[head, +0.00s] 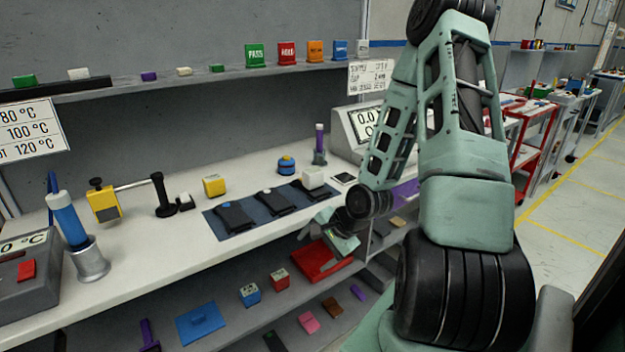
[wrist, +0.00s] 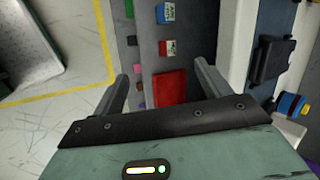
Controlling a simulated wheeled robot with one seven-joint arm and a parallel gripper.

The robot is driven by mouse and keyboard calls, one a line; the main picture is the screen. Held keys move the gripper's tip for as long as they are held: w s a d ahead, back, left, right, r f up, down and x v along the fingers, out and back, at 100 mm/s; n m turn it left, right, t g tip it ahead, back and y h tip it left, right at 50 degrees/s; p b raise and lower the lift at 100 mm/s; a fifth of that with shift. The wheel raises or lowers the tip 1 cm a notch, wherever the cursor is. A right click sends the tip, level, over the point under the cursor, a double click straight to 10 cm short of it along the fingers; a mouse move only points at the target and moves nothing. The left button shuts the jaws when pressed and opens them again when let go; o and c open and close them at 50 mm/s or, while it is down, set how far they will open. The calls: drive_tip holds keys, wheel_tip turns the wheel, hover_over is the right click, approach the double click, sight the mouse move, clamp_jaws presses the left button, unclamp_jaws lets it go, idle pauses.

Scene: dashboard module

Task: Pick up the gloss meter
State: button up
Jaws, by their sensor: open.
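No object carries a readable label as the gloss meter, so I cannot tell which one it is. Small instrument-like blocks on the white bench include a yellow box (head: 214,186) and a white block (head: 312,179) at the end of a dark blue mat. A yellow device (head: 104,203) with a black knob stands farther left. My gripper (head: 318,226) is at the bench's front edge, right of the mat. In the wrist view my gripper (wrist: 162,74) has its two fingers wide apart with nothing between them, above the lower shelf.
The dark blue mat (head: 208,218) holds several dark pads. A blue-yellow round item (head: 286,165) stands behind it. The lower shelf carries a red tray (head: 322,262), a blue box (head: 249,294) and a red box (head: 279,279). A display unit (head: 350,135) stands at the bench's right.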

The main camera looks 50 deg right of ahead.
drive_tip(key=d+m+t, duration=0.2)
drive_tip(key=m+t, duration=0.1)
drive_tip(key=m, duration=0.3)
drive_tip(key=m+t+h+b, duration=0.4)
drive_tip(key=m+t+h, duration=0.3)
drive_tip(key=m, duration=0.8)
approach(317, 177)
drive_tip(key=shift+t+y, duration=0.4)
drive_tip(key=x, duration=0.3)
drive_tip(key=d+p+x, duration=0.1)
drive_tip(key=x, duration=0.2)
drive_tip(key=shift+d+f, duration=0.1)
drive_tip(key=shift+d, duration=0.15)
drive_tip(key=shift+a+p+x, duration=0.2)
drive_tip(key=shift+p+x, duration=0.2)
drive_tip(key=shift+x, duration=1.05)
drive_tip(key=shift+a+p+x, duration=0.2)
drive_tip(key=shift+p+x, duration=0.2)
drive_tip(key=shift+x, duration=1.05)
drive_tip(key=shift+w+f, duration=0.1)
drive_tip(key=shift+f, duration=0.05)
